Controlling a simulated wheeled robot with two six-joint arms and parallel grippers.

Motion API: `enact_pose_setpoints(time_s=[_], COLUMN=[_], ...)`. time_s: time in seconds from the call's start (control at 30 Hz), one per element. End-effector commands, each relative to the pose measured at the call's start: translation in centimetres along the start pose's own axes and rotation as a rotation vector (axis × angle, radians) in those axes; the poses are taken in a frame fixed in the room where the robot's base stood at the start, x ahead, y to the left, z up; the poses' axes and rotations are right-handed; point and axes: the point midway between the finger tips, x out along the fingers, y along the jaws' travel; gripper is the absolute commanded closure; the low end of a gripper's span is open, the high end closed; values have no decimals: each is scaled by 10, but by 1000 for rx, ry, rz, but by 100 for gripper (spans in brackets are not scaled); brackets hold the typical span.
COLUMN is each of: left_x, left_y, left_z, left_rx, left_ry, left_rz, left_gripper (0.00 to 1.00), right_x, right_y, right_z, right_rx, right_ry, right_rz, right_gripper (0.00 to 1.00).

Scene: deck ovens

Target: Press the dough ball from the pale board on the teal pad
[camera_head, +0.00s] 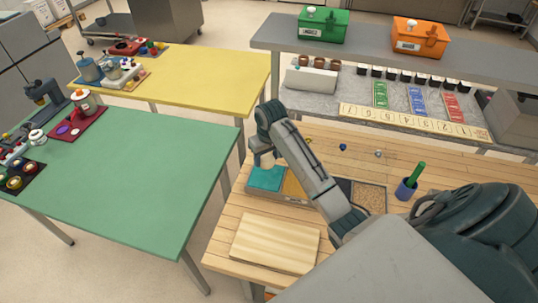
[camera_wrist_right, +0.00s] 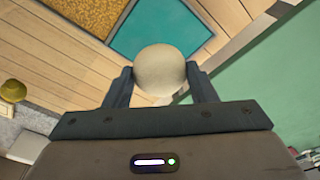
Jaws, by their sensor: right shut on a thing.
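The dough ball (camera_wrist_right: 160,68) is a pale cream ball between the two dark fingers of my right gripper (camera_wrist_right: 160,84), which is shut on it. In the head view the right gripper (camera_head: 264,158) points down at the far edge of the teal pad (camera_head: 265,179). The teal pad also shows beyond the ball in the wrist view (camera_wrist_right: 150,28). I cannot tell whether the ball touches the pad. The pale board (camera_head: 275,242) lies bare on the wooden table, nearer to me. My left gripper is not in view.
An orange-yellow pad (camera_head: 293,187) and a dark pad lie to the right of the teal one, partly behind my arm. A green table (camera_head: 130,175) is to the left, across a gap.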

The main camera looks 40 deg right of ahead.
Motion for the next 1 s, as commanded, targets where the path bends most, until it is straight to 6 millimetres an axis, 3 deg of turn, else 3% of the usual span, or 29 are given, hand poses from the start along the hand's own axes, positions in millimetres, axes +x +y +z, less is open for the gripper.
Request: enact_pose_setpoints(time_s=[0.43, 1.0], left_x=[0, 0], left_y=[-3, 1], left_z=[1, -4], left_rx=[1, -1], left_ry=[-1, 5], left_rz=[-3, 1], left_gripper=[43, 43], right_x=[43, 50], right_y=[0, 0], right_z=[6, 6], right_rx=[1, 1], right_ry=[-1, 1], right_rz=[-1, 0], right_gripper=[72, 72])
